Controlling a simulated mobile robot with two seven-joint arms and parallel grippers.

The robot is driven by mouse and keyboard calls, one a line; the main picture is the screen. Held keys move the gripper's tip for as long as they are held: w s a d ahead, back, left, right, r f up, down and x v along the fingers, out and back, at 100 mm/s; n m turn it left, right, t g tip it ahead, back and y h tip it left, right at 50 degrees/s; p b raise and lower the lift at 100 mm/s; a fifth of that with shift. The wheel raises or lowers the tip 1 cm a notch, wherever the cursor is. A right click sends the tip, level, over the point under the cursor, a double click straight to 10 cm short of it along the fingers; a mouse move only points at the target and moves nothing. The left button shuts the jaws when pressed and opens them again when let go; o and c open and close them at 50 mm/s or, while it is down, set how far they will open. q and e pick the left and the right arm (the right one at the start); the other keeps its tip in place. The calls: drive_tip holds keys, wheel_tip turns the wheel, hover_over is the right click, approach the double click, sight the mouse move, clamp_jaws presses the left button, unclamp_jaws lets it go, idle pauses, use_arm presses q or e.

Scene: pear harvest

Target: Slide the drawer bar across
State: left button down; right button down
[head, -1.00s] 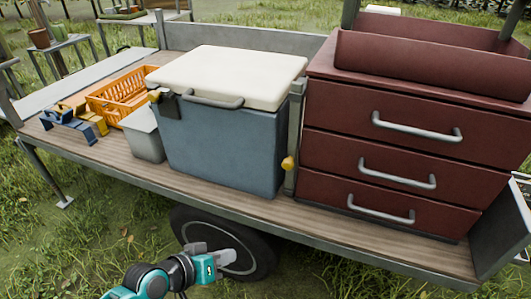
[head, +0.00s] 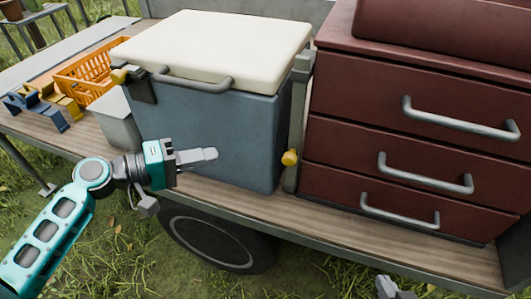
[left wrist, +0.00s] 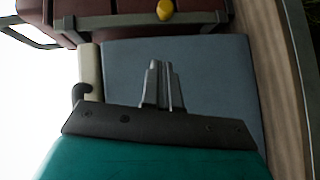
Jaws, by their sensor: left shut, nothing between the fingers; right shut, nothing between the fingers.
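The drawer bar (head: 297,115) is a grey upright bar at the left edge of the red drawer chest (head: 400,130), beside the blue cooler (head: 225,130). A yellow knob (head: 289,157) sits on its lower part. In the left wrist view the bar (left wrist: 115,22) runs crosswise near the top, with the yellow knob (left wrist: 165,9). My left gripper (head: 214,155) is shut and empty in front of the cooler, left of the knob and apart from it. Its fingers (left wrist: 160,66) also show in the wrist view. My right gripper (head: 390,287) is shut, partly cut off at the bottom edge.
The cooler has a white lid (head: 220,45) and a grey handle (head: 195,84). A grey bin (head: 117,118) and an orange crate (head: 88,75) stand to its left. The wooden trailer deck (head: 335,215) has a narrow free strip in front of the chest.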

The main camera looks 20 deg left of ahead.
drive_tip(key=shift+s+f, duration=0.1)
drive_tip(key=shift+s, duration=0.1)
use_arm(q)
approach(292, 144)
drive_tip(key=shift+w+a+f, duration=0.25)
drive_tip(key=shift+w+a, duration=0.05)
drive_tip(key=shift+w, duration=0.2)
drive_tip(key=shift+w+a+f, duration=0.25)
drive_tip(key=shift+w, duration=0.3)
drive_tip(key=d, duration=0.2)
drive_tip(key=d+f+p, duration=0.1)
drive_tip(key=d, duration=0.1)
drive_tip(key=shift+f, duration=0.15)
use_arm(e)
drive_tip(key=shift+d, duration=0.25)
